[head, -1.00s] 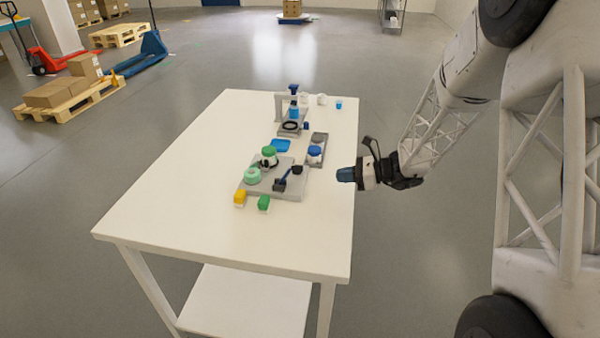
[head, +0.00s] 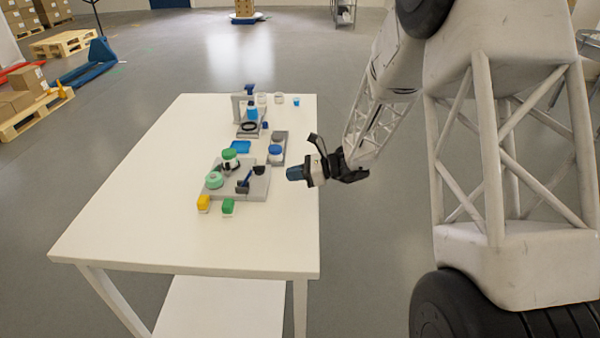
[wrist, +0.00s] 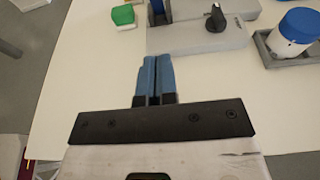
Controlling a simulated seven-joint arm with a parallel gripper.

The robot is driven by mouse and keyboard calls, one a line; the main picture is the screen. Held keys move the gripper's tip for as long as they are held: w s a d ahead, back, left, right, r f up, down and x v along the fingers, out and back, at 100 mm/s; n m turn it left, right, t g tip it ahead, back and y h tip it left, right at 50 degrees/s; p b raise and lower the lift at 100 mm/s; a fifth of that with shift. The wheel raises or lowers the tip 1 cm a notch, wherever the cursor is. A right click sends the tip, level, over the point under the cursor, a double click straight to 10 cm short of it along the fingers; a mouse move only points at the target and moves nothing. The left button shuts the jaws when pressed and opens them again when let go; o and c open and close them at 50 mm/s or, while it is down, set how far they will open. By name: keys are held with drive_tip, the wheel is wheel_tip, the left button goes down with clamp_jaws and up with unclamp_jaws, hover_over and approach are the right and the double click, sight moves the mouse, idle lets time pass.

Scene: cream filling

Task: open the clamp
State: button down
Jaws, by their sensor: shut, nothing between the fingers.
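A grey fixture plate (head: 262,187) lies on the table. On it, a jar with a green lid (head: 229,153) stands in a dark holder that seems to be the clamp (head: 233,165); its jaws are too small to tell open or shut. In front of the jar are a blue lever (head: 246,178) and a black knob (head: 259,170). The knob also shows in the wrist view (wrist: 215,19), with part of the lever (wrist: 168,10). My gripper (head: 289,174) is right of the plate, apart from it, over the table's right part. Its blue fingers (wrist: 157,78) are together and empty.
A mint round piece (head: 214,180) sits on the plate's left. A yellow block (head: 203,203) and a green block (head: 228,206) lie in front. A blue-lidded jar (head: 275,152) stands in a grey tray behind. A press-like stand (head: 237,108) is farther back. The table's front is clear.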

approach(246, 179)
drive_tip(key=f, duration=0.1)
drive_tip(key=w+a+f, duration=0.1)
drive_tip(key=shift+w+f, duration=0.1)
drive_tip(key=shift+f, duration=0.2)
drive_tip(key=a, duration=0.1)
drive_tip(key=a+r, duration=0.1)
drive_tip(key=shift+a+r, duration=0.2)
drive_tip(key=shift+a, duration=0.15)
drive_tip(key=shift+a+r, duration=0.3)
drive_tip(key=shift+a, duration=0.25)
